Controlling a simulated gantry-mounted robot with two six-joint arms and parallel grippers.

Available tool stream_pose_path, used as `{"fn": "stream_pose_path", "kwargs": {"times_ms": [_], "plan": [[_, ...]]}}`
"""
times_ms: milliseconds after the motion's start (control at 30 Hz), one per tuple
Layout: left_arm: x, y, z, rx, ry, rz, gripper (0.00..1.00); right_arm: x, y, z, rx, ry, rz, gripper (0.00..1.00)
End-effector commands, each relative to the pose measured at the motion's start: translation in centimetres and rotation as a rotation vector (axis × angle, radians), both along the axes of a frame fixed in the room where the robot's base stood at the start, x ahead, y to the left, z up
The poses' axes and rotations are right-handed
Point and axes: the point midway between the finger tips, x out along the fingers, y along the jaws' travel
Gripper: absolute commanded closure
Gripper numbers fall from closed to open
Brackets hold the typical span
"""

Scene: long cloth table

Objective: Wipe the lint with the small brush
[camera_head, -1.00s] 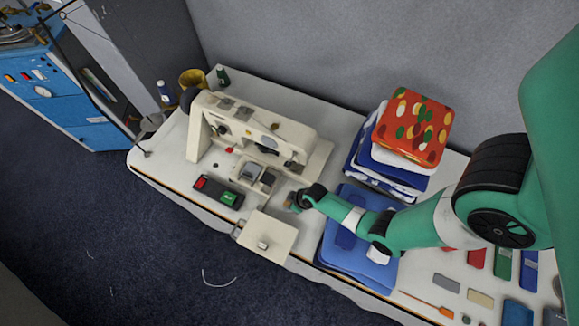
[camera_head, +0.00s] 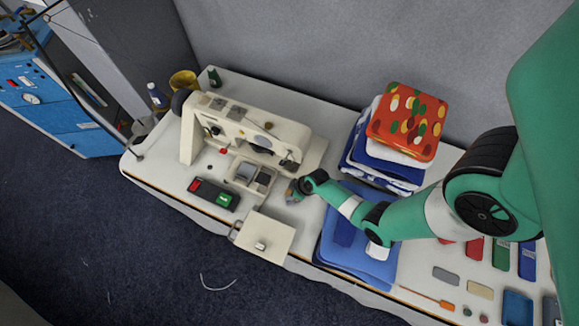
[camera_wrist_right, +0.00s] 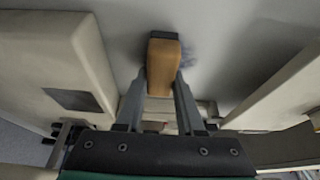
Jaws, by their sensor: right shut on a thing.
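The small brush (camera_wrist_right: 162,66) has a tan wooden body and a dark end, and shows clearly in the right wrist view. My right gripper (camera_wrist_right: 160,88) is shut on it. A faint bluish-grey fuzzy patch, apparently the lint (camera_wrist_right: 189,54), lies on the pale surface just right of the brush. In the head view my right gripper (camera_head: 292,191) is low over the table beside the sewing machine's needle end. The brush is small and hard to make out there, and the lint cannot be told apart. My left gripper is not in view.
The cream sewing machine (camera_head: 245,128) stands close left of my right gripper. A white square plate (camera_head: 264,239) sits at the table's front edge. Blue folded cloth (camera_head: 358,258) lies under my right arm. A stack of folded fabrics (camera_head: 408,123) stands behind it.

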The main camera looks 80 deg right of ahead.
Motion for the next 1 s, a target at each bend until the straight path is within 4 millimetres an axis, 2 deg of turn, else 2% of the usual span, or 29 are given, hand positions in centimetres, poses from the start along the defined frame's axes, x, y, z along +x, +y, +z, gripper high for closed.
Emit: {"fn": "stream_pose_path", "kwargs": {"times_ms": [233, 467, 600, 767, 1000], "plan": [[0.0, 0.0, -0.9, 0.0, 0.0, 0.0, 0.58, -0.5, -2.5, -0.3, -0.001, -0.001, -0.004, 1.0], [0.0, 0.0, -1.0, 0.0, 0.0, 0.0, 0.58, -0.5, -2.8, -0.2, -0.001, -0.001, 0.001, 1.0], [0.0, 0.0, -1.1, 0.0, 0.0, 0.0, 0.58, 0.2, -3.0, -0.1, -0.001, -0.001, 0.001, 1.0], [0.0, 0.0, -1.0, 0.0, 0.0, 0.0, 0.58, 0.3, -2.7, 0.0, 0.001, 0.0, 0.001, 1.0], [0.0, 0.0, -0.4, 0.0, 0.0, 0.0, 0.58, 0.8, -0.4, -0.1, -0.001, 0.0, 0.004, 1.0]]}}
